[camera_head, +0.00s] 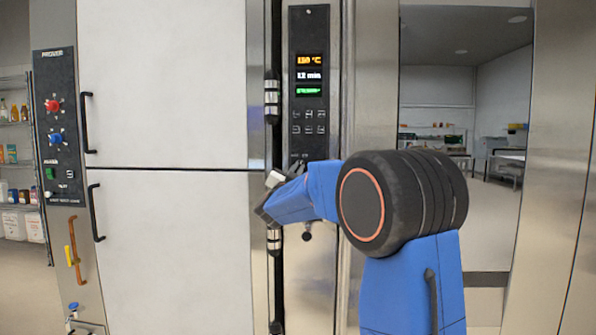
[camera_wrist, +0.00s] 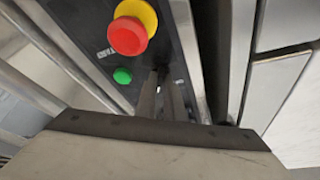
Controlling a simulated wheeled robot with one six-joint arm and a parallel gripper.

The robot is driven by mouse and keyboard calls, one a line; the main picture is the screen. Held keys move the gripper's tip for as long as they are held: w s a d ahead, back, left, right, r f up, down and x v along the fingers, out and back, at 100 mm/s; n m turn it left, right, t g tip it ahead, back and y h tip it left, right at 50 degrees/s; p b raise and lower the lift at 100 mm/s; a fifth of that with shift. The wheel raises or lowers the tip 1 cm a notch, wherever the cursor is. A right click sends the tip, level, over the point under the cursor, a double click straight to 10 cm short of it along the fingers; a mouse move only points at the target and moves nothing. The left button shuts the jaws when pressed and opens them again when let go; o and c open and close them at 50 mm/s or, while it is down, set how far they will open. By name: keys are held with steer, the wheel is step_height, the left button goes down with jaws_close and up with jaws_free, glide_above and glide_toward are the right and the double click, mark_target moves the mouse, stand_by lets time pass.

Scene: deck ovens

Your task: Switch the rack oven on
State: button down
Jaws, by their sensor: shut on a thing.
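The rack oven's tall dark control panel (camera_head: 310,143) is at the centre of the head view. Its display (camera_head: 309,76) is lit in orange, white and green, above small buttons (camera_head: 308,122). My gripper (camera_head: 298,168) is at the lower part of this panel. In the wrist view, my gripper (camera_wrist: 164,84) is shut on a small dark switch (camera_wrist: 161,70), mostly hidden between the fingertips. Beside it are a green button (camera_wrist: 122,76) and a red emergency stop (camera_wrist: 127,36) on a yellow base. My arm hides these in the head view.
A prover with white doors (camera_head: 165,85) and its own panel (camera_head: 55,130) stands at the left. Its dark handles (camera_head: 88,122) stick out. A steel-framed opening (camera_head: 440,95) at the right looks into another room. Shelves (camera_head: 15,120) stand at the far left.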

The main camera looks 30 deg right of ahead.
steer(key=shift+m, duration=0.3)
steer(key=c, duration=1.9)
jaws_free()
steer(key=shift+o, duration=0.2)
steer(key=v, duration=1.7)
steer(key=shift+a, duration=0.3)
steer(key=shift+r, duration=0.1)
